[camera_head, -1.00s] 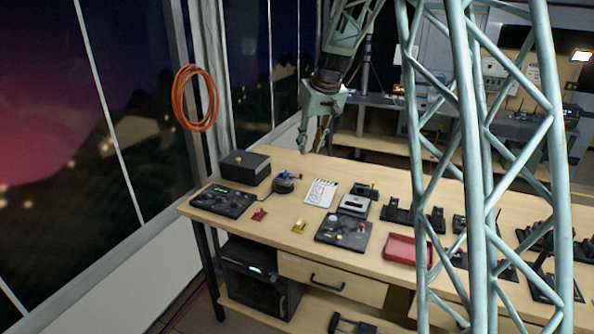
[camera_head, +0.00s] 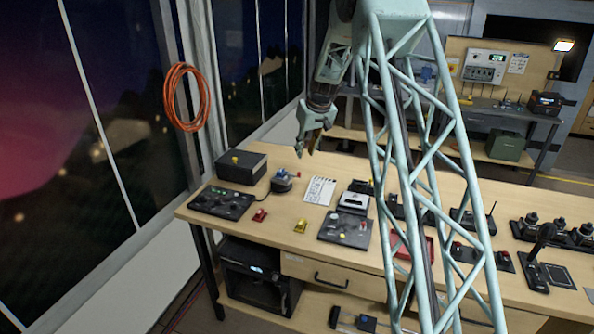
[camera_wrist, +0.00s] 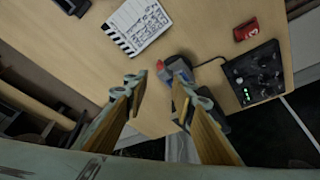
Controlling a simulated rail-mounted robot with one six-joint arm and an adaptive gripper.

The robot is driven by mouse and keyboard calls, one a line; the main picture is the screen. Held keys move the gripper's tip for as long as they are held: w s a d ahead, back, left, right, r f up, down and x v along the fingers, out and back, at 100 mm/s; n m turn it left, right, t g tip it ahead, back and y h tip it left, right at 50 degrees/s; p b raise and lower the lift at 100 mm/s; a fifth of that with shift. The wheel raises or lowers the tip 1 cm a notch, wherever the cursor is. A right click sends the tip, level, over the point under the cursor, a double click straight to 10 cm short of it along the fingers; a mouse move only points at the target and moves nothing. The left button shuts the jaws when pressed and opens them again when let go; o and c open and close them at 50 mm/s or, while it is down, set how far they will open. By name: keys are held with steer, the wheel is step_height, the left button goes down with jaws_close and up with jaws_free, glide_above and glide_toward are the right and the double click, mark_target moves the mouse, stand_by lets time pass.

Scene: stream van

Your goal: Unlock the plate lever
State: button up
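My gripper (camera_head: 306,151) hangs above the back left of the bench, pointing down. The wrist view shows its two fingers (camera_wrist: 158,92) apart with nothing between them. I cannot tell for sure which thing is the plate lever. A small red piece (camera_head: 260,215) and a small yellow piece (camera_head: 300,226) sit near the bench's front edge. The red one also shows in the wrist view (camera_wrist: 246,30). A round dark device with blue and red on top (camera_head: 282,181) stands below and left of my gripper; in the wrist view a finger partly covers it.
The bench (camera_head: 285,239) also holds a black box with a yellow knob (camera_head: 240,167), a green-lit control panel (camera_head: 222,201), a clapperboard (camera_head: 319,190), a dark knob panel (camera_head: 345,231) and a red tray (camera_head: 398,246). My lattice structure hides part of the bench's right side.

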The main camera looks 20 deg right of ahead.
mark_target(299, 173)
steer(key=shift+w+f, duration=0.1)
steer(key=shift+f, duration=0.1)
stand_by(0.4)
steer(key=shift+x, duration=6.75)
jaws_close()
